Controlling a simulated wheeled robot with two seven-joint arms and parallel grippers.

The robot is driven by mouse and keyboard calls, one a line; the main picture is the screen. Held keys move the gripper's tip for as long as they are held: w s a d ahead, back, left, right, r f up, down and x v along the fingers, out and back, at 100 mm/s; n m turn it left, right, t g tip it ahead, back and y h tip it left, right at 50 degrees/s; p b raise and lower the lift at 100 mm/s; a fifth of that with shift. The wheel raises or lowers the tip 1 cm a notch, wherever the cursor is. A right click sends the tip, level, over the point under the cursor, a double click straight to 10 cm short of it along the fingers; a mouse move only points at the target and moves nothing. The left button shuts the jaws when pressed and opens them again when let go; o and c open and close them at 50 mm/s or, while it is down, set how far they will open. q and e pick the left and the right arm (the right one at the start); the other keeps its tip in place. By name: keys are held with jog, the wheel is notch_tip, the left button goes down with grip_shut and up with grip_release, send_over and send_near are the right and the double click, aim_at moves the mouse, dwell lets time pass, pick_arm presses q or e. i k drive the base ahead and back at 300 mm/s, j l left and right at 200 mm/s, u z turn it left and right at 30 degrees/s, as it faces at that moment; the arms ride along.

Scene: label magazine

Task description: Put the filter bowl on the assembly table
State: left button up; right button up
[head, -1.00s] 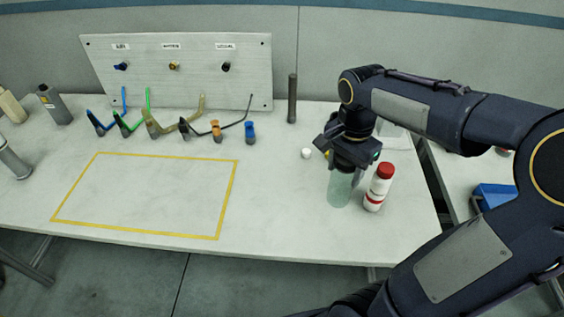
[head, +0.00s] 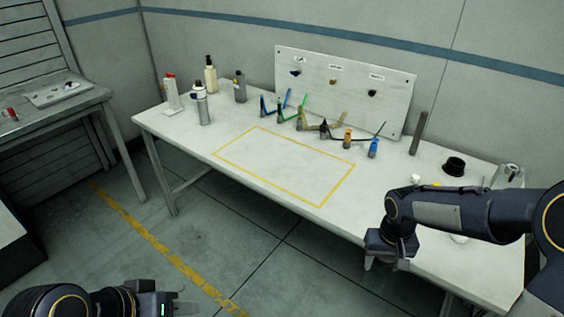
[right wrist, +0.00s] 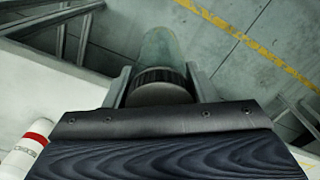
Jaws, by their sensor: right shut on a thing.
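The filter bowl, a translucent greenish cup with a dark ribbed collar, shows in the right wrist view (right wrist: 170,50). My right gripper (right wrist: 158,85) is shut on it by the collar, and floor shows behind the bowl. In the head view my right gripper (head: 384,262) is at the front edge of the bench with the yellow outline; the bowl is hard to make out there. My left gripper (head: 178,302) is at the bottom edge over the floor, its jaw gap unclear. Two tables show: this long bench (head: 235,190) and a grey table (head: 70,112) at far left. No label names the assembly table.
Several bottles and a can (head: 202,107) stand at the bench's left end. Colored hooked tools (head: 300,115) line the back below a white panel (head: 345,85). A black ring-like part (head: 453,167) lies at right. A red-banded white bottle (right wrist: 28,150) is near my right gripper. The outlined area is empty.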

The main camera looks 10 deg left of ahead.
aim_at(260, 150)
jog(key=i+j, duration=0.15)
jog(key=j, duration=0.25)
jog(key=i+j+z, duration=0.15)
jog(key=j, duration=0.3)
jog(key=i+j, duration=0.2)
jog(key=j, duration=0.2)
jog(key=i+j+z, duration=0.15)
jog(key=j, duration=0.3)
jog(key=i+j, duration=0.15)
jog(key=j, duration=0.3)
jog(key=i+j+z, duration=0.15)
jog(key=j, duration=0.3)
